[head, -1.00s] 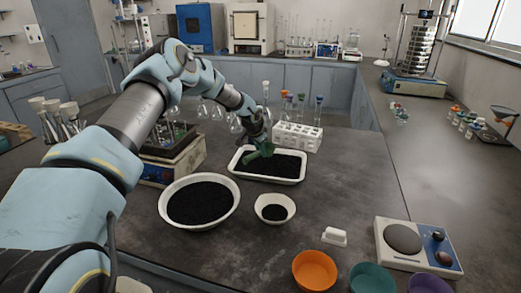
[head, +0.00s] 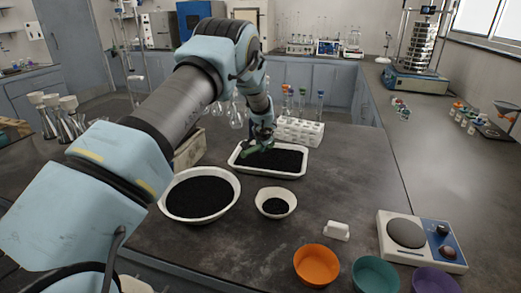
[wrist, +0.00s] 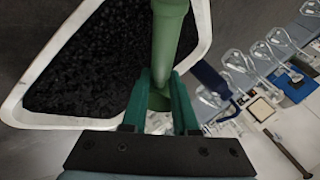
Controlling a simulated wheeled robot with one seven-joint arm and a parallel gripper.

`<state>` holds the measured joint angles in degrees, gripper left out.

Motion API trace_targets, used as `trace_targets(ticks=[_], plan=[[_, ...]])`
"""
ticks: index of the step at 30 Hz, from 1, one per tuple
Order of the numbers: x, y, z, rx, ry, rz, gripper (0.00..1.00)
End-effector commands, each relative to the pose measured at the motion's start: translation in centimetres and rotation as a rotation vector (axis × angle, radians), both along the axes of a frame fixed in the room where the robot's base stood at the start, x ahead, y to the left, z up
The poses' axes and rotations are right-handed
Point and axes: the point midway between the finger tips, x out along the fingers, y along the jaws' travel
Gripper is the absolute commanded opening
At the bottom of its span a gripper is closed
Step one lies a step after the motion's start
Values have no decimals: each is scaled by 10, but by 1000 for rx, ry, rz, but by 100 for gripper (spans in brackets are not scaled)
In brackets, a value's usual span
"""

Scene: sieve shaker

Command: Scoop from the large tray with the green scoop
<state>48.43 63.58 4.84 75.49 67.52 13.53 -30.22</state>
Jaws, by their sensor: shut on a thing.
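The large tray (head: 291,175) is a white rectangular tray with dark granules (head: 277,159), in the middle of the bench in the head view. It also shows in the wrist view (wrist: 35,117), at upper left. My gripper (head: 262,136) is over the tray's left part. In the wrist view my gripper (wrist: 160,98) is shut on the handle of the green scoop (wrist: 172,40). In the head view the green scoop (head: 256,149) is low over the granules at the tray's left side. Its bowl is not clear, so I cannot tell whether it touches or holds granules.
A large white bowl (head: 232,207) and a small white bowl (head: 289,206) with dark granules stand in front of the tray. A white tube rack (head: 300,131) stands close behind it. Orange (head: 317,265), teal (head: 375,275) and purple bowls and a hotplate (head: 420,240) are at front right.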

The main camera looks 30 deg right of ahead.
Motion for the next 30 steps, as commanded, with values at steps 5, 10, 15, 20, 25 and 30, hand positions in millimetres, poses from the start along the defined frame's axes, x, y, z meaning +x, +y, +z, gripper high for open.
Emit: trace_targets(ticks=[5,10,15,20,25,30], plan=[[0,-1,-5,5,-20,0,0],[0,0,-6,10,-40,-1,0],[1,0,-7,15,-59,0,0],[1,0,-9,22,-79,1,0],[1,0,-10,28,-99,0,0],[2,0,-11,33,-119,1,0]])
